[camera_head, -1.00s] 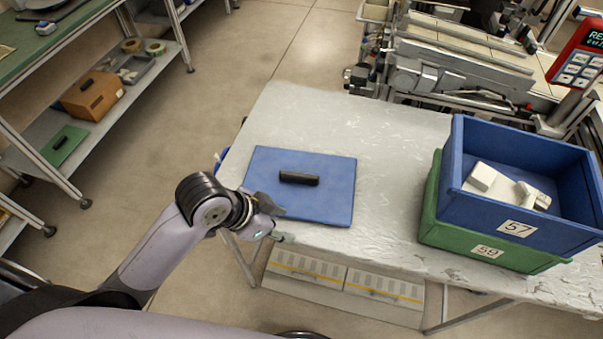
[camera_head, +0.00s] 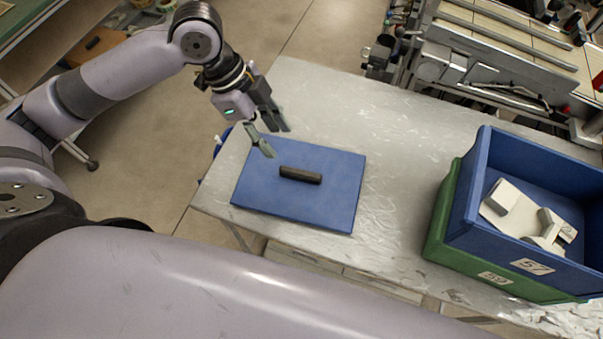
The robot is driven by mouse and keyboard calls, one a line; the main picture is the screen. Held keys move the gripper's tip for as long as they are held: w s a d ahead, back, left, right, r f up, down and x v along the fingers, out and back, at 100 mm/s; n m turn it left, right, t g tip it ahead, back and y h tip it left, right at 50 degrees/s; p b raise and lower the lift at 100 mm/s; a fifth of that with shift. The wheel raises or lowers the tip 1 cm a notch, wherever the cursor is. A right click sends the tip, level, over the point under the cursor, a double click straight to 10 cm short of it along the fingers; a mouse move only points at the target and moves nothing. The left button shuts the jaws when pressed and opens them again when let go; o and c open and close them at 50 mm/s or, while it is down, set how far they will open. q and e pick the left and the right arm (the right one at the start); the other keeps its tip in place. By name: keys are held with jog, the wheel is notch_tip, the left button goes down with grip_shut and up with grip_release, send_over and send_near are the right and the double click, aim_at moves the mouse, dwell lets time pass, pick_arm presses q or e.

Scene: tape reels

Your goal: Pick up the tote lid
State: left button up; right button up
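The tote lid (camera_head: 330,203) is a flat blue rectangle with a dark bar handle (camera_head: 300,175) in its middle. It lies flat on the grey table, near the left end. My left gripper (camera_head: 275,142) is open, with its fingers pointing down and right above the lid's far left edge, a short way from the handle. Nothing is between its fingers. My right gripper is not in view; a large pale arm link of mine crosses the bottom of the picture.
A blue tote (camera_head: 472,195) marked 57, holding white parts (camera_head: 520,215), sits in or on a green tote (camera_head: 438,240) at the right of the table (camera_head: 390,135). Machinery (camera_head: 490,60) stands behind. The table between lid and totes is clear.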

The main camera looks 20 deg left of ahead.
pick_arm(q)
send_over(298, 172)
jog(key=a, duration=0.2)
jog(key=f, duration=0.7)
jog(key=shift+s+d+f+p, duration=0.1)
jog(key=shift+s+f+p, duration=0.1)
jog(key=shift+s+p, duration=0.15)
jog(key=shift+d+f, duration=0.1)
jog(key=shift+f, duration=0.15)
jog(key=shift+w+a+p+x, duration=0.1)
jog(key=shift+p+x, duration=0.1)
jog(key=shift+x, duration=0.7)
jog(key=shift+w+a+p+x, duration=0.1)
jog(key=shift+w+p+x, duration=0.1)
jog(key=shift+x, duration=0.7)
jog(key=shift+w+p+x, duration=0.1)
jog(key=shift+p+x, duration=0.1)
jog(key=shift+x, duration=0.7)
jog(key=shift+s, duration=0.1)
jog(key=shift+f, duration=0.15)
jog(key=shift+c, duration=0.4)
grip_shut()
